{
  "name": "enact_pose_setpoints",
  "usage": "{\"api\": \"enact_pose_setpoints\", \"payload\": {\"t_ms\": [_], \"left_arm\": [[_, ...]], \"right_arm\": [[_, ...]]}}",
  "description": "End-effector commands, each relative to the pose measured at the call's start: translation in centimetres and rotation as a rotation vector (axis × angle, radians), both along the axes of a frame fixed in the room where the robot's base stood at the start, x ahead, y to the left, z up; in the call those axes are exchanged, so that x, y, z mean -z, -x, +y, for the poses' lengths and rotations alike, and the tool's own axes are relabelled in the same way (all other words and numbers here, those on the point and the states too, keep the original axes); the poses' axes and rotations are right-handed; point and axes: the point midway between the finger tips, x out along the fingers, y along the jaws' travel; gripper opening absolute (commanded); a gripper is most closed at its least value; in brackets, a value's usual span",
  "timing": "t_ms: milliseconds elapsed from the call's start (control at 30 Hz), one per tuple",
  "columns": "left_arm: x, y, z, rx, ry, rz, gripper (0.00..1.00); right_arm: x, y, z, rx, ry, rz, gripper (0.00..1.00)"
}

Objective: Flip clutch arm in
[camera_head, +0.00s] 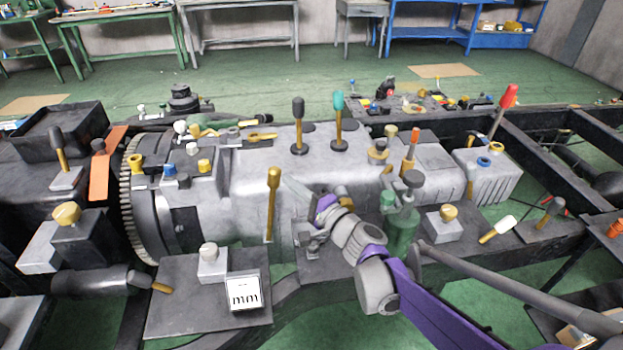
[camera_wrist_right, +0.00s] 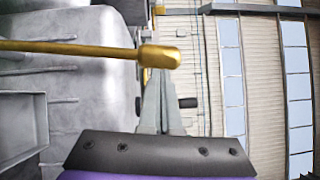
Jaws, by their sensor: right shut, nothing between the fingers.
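A gold lever (camera_head: 271,205) with a thicker knob at its top stands upright at the front side of the grey gearbox housing. It appears to be the clutch arm; no label confirms it. My right gripper (camera_head: 287,183) is shut and empty, just right of the lever's upper part in the head view. In the right wrist view the lever (camera_wrist_right: 70,48) runs in from the left, and its knob (camera_wrist_right: 159,57) overlaps the tips of my closed fingers (camera_wrist_right: 160,76). Whether they touch cannot be told. My left gripper is not in view.
The grey gearbox (camera_head: 255,175) fills the middle of the chassis. Black-knobbed (camera_head: 298,115) and teal-knobbed (camera_head: 339,110) levers stand on top. A green cylinder (camera_head: 401,225) stands right of my wrist. A dark plate with a white "mm" block (camera_head: 244,293) lies in front.

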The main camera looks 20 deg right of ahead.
Motion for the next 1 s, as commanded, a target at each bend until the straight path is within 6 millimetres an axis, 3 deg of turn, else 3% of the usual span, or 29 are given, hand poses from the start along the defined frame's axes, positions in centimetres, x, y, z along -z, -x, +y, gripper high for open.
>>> {"api": "enact_pose_setpoints", "payload": {"t_ms": [33,100,433,1000], "left_arm": [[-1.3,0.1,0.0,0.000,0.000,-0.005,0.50],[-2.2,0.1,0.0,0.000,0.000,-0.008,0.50],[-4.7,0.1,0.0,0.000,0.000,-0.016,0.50],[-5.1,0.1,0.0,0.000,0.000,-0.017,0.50]], "right_arm": [[-0.9,-0.2,1.1,-0.006,0.033,0.008,0.00],[-1.2,-0.6,2.2,-0.005,0.080,0.021,0.00],[-1.3,-1.7,5.9,-0.003,0.238,0.067,0.00],[-1.1,-2.0,7.2,-0.011,0.281,0.078,0.00]]}}
